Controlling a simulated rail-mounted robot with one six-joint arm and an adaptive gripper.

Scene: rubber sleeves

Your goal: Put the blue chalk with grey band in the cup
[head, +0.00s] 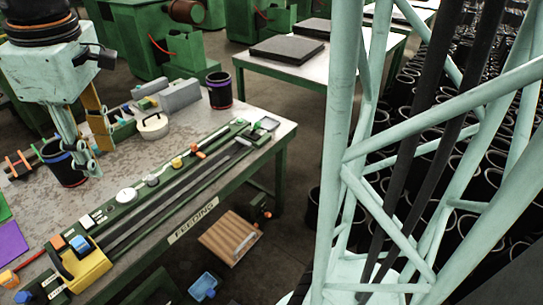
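My gripper (88,168) hangs at the upper left, pointing down over the workbench. Its pale fingers are close to the rim of a black cup (62,170) with coloured bands, on their left. A gold-coloured part beside the fingers partly blocks the view; I cannot tell whether they are apart or hold anything. A second black cup (219,92) with a reddish band stands upright near the bench's far edge. I cannot make out a blue chalk with a grey band; small coloured pieces lie behind the gripper, too small to identify.
The workbench (268,150) holds a long green-and-black rail fixture (175,190), a round white lidded thing (153,125), grey blocks (180,96) and a yellow box (86,268). A purple sheet (12,242) lies at the left. A wooden crate (231,238) stands below the bench.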

